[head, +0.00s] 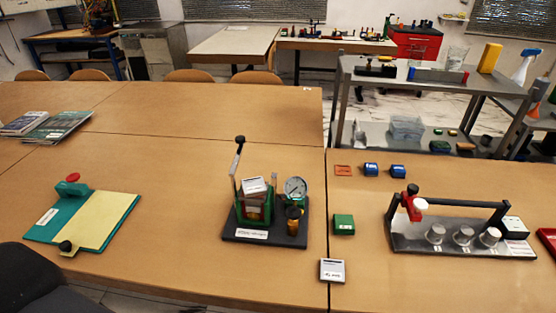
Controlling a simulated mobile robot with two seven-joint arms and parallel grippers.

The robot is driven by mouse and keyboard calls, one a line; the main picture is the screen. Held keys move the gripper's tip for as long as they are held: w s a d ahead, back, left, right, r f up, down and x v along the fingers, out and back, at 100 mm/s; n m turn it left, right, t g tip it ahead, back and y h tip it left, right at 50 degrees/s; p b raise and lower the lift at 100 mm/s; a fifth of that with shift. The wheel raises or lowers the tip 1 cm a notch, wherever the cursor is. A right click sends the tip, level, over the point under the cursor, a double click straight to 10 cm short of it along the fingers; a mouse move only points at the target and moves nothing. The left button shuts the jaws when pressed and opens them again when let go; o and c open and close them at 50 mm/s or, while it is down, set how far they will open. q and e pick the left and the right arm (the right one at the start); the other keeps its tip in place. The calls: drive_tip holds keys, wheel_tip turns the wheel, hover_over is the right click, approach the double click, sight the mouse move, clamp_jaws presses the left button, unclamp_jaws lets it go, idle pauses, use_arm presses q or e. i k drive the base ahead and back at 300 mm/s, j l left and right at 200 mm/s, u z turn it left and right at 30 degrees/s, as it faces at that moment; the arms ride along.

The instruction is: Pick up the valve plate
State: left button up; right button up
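A small grey-and-dark plate-like block (332,270) with a white label lies on the table near its front edge, over the seam between two tabletops. Its label is too small to read, so I cannot tell for sure that it is the valve plate. The gauge rig stands behind it to the left on a black base (258,236). It carries a round gauge (295,188), a raised lever (238,158) with a black knob, and a green holder (253,214) with a similar pale labelled piece (254,186) on top. Neither of my grippers is in view.
A green box (343,224) sits right of the rig. Farther right is a metal fixture (410,242) with several silver knobs. A green board (46,222) with a yellow sheet lies at left. A dark rounded shape (35,285) fills the lower left corner. Table between is clear.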

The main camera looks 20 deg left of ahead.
sight(254, 186)
drive_tip(key=j+z, duration=0.25)
drive_tip(key=j, duration=0.15)
drive_tip(key=k+j+z, duration=0.25)
drive_tip(key=j, duration=0.15)
drive_tip(key=j+z, duration=0.2)
drive_tip(key=j, duration=0.25)
drive_tip(key=k+j+z, duration=0.5)
drive_tip(key=j, duration=0.2)
drive_tip(key=i, duration=0.1)
